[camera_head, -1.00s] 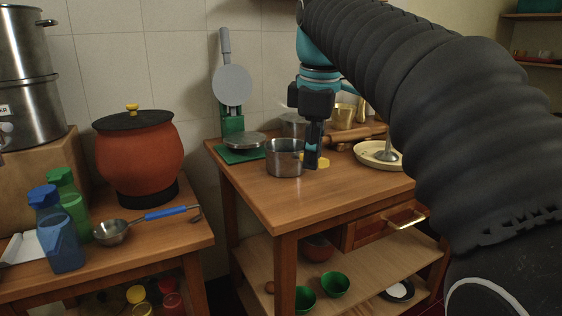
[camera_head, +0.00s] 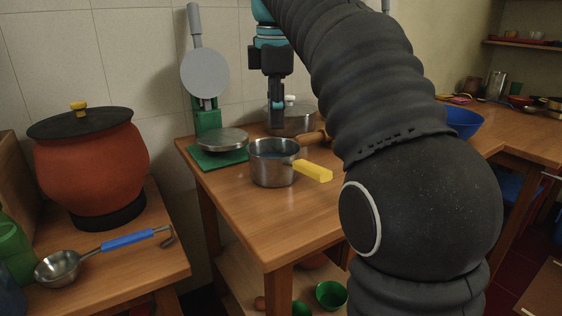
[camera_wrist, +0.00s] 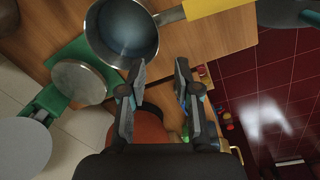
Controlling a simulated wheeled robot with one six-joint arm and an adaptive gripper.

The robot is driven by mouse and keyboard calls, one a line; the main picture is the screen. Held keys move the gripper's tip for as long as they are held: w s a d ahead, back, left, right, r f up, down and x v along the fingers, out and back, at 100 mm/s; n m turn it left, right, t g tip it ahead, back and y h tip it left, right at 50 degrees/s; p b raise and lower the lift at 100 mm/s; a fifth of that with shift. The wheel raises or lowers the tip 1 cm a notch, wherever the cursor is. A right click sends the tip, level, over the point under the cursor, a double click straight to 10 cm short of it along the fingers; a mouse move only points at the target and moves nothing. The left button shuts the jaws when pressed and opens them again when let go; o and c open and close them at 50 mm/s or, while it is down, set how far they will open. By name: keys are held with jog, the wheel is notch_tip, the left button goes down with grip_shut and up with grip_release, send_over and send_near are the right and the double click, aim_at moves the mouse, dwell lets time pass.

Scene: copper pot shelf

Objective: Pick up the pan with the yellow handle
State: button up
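The pan is a small metal pot (camera_head: 272,168) with a yellow handle (camera_head: 313,171) pointing right. It stands upright on the wooden table. In the wrist view the pan (camera_wrist: 122,32) is at the upper left, with its yellow handle (camera_wrist: 208,7) at the top edge. My gripper (camera_head: 277,128) hangs pointing down, just above and seemingly behind the pan's rim in the head view. The wrist view shows my gripper's two fingers (camera_wrist: 160,76) spread apart with nothing between them. The fingers are apart from the handle.
Left of the pan lie a round metal plate (camera_head: 222,138) on a green base and an upright grey pan-like tool (camera_head: 205,75). The table front (camera_head: 247,205) is clear.

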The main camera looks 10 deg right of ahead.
jog(key=b, duration=0.2)
send_over(278, 176)
notch_tip(278, 176, down, 7)
jog(key=shift+f+b, duration=0.8)
jog(key=shift+f, duration=2.25)
grip_shut()
